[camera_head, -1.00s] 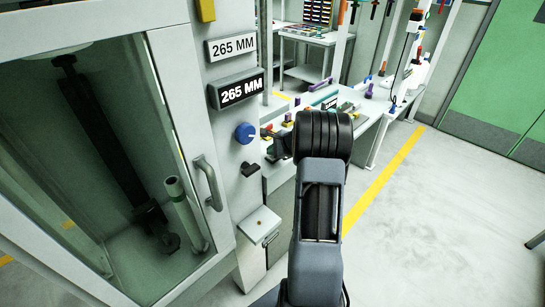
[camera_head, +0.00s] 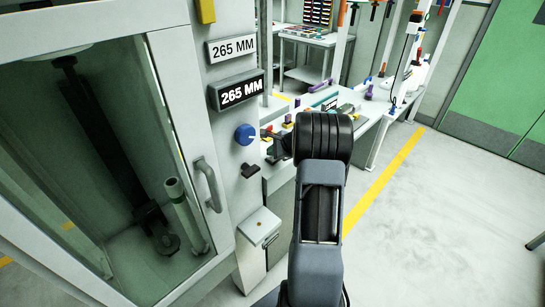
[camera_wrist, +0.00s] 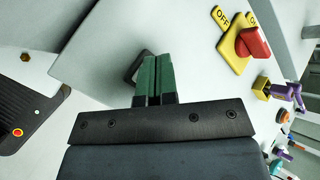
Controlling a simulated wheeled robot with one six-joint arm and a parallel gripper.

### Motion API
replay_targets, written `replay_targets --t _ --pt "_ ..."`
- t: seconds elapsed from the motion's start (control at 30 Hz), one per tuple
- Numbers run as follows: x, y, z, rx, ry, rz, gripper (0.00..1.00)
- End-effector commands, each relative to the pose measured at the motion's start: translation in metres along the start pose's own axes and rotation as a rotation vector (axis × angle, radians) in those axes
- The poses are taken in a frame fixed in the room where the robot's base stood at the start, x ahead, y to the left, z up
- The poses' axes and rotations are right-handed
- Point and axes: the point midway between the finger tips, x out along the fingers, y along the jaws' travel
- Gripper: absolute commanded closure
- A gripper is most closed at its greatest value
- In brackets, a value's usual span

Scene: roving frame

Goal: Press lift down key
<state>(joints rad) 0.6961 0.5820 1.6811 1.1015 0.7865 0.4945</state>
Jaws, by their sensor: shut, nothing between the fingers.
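My gripper is shut and empty, its two green fingers (camera_wrist: 152,78) side by side in the wrist view. A dark key-like piece (camera_wrist: 132,72) on the pale panel lies just beyond the fingertips, partly hidden by them. I cannot tell whether they touch. In the head view a small black key (camera_head: 250,170) sits on the grey column below a blue knob (camera_head: 245,134). I can read no up or down mark on it. The display (camera_head: 241,91) and the label above it (camera_head: 231,48) both read 265 MM. My arm hides most of the gripper there.
A glass-doored cabinet with a handle (camera_head: 208,185) stands at left. A red rotary switch (camera_wrist: 254,42) on a yellow plate marked OFF protrudes right of my fingers. A grey box (camera_head: 259,226) juts out below the key. Open floor (camera_head: 430,220) lies at right.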

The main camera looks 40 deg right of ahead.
Motion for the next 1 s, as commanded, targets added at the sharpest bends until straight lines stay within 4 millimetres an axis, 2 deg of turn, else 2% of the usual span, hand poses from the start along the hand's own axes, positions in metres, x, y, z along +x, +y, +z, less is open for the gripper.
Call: replay_targets --t 0.13,0.63,1.0 --pt "-0.006 -0.004 0.004 0.000 0.000 -0.001 1.00" --pt "-0.009 -0.007 0.007 0.000 0.000 -0.001 1.00" --pt "-0.032 -0.024 0.024 -0.001 0.000 -0.002 1.00"
